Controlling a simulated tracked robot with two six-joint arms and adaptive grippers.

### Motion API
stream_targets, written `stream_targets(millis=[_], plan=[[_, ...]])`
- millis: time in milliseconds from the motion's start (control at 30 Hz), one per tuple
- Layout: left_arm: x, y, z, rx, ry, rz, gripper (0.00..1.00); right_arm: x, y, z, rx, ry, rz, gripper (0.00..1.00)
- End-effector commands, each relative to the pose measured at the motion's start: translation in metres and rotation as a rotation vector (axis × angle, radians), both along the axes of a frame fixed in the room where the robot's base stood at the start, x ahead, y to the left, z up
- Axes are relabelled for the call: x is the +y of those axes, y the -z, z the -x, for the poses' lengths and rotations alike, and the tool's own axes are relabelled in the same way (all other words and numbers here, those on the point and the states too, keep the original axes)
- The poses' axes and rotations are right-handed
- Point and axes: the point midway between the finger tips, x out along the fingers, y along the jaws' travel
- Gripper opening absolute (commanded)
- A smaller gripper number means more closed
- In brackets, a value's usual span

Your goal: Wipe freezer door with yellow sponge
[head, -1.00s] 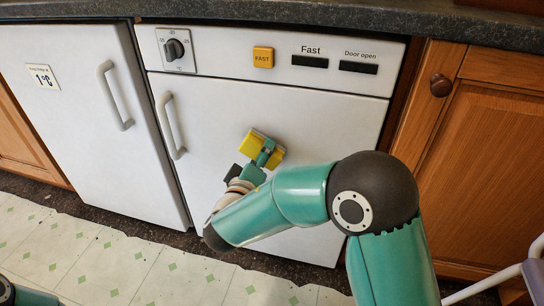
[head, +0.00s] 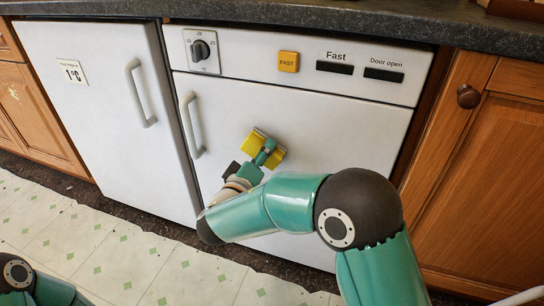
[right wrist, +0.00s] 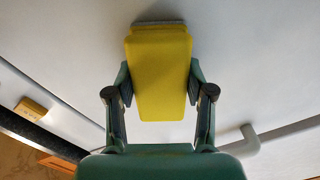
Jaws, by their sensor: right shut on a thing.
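The yellow sponge (head: 250,144) is held in my right gripper (head: 264,152), in front of the white freezer door (head: 330,135). In the right wrist view the sponge (right wrist: 160,60) sits between the two fingers, with its far grey edge at the door surface. A shadow lies beside that edge; whether it presses on the door I cannot tell. The sponge is right of the white freezer handle (head: 191,125), about level with its lower part. My right forearm hides the lower part of the door. My left gripper is out of view.
A fridge door (head: 95,110) with its own handle stands to the left. Above the freezer door are a dial (head: 202,50), a yellow button (head: 288,61) and dark displays. A wooden cupboard (head: 480,180) is on the right. The upper right of the freezer door is clear.

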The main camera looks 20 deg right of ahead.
Motion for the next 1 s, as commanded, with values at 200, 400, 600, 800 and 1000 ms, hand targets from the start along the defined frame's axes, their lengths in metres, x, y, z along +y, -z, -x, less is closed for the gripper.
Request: stream_targets(millis=[200,400,600,800,1000], plan=[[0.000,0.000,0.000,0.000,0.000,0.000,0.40,0.014,0.000,-0.009,-0.001,-0.002,-0.001,0.20],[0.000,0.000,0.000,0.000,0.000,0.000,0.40,0.015,0.000,-0.010,0.000,-0.001,-0.001,0.20],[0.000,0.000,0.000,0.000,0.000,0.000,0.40,0.015,0.000,-0.009,0.000,-0.001,-0.001,0.20],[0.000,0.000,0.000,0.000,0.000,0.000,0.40,0.021,0.000,-0.001,0.000,-0.004,0.000,0.20],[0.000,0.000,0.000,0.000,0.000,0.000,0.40,0.030,0.000,0.013,0.000,-0.003,-0.001,0.20]])
